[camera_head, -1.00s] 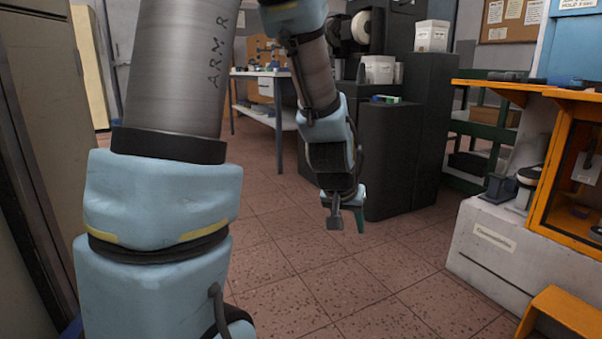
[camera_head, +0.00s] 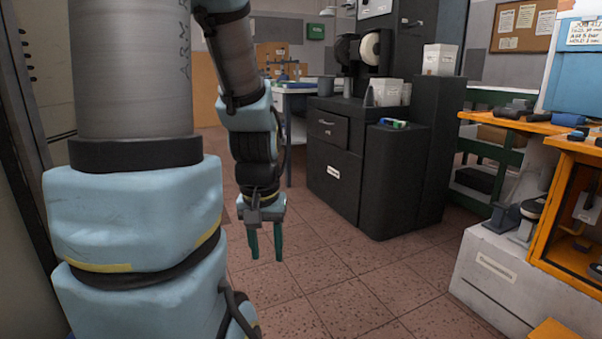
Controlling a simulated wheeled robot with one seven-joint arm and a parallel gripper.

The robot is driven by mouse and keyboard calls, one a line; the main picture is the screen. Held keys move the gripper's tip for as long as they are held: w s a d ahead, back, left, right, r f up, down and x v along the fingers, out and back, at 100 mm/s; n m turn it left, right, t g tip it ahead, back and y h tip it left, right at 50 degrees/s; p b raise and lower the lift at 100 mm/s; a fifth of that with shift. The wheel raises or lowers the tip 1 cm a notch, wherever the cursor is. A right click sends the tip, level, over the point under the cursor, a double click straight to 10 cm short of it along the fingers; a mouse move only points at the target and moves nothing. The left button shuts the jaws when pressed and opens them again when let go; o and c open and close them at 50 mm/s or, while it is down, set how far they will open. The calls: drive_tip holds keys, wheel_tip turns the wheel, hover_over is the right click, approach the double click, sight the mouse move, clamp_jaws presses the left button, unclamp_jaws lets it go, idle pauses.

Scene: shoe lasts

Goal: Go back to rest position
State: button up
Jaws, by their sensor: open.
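My gripper (camera_head: 266,253) hangs from my arm, left of the picture's middle, over the tiled floor. Its two green fingers point down and stand apart with nothing between them. My blue and grey arm fills the left side of the view and hides part of the room behind it. No shoe last can be made out.
A black cabinet (camera_head: 333,171) with boxes on top stands right of my gripper. An orange-topped workbench (camera_head: 528,124) over a white base (camera_head: 491,272) is at the right. A tall cabinet (camera_head: 25,70) is close at the left. The tiled floor (camera_head: 370,285) between is clear.

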wheel_tip(320, 180, up, 26)
drive_tip(key=p, duration=2.3)
drive_tip(key=shift+f, duration=0.15)
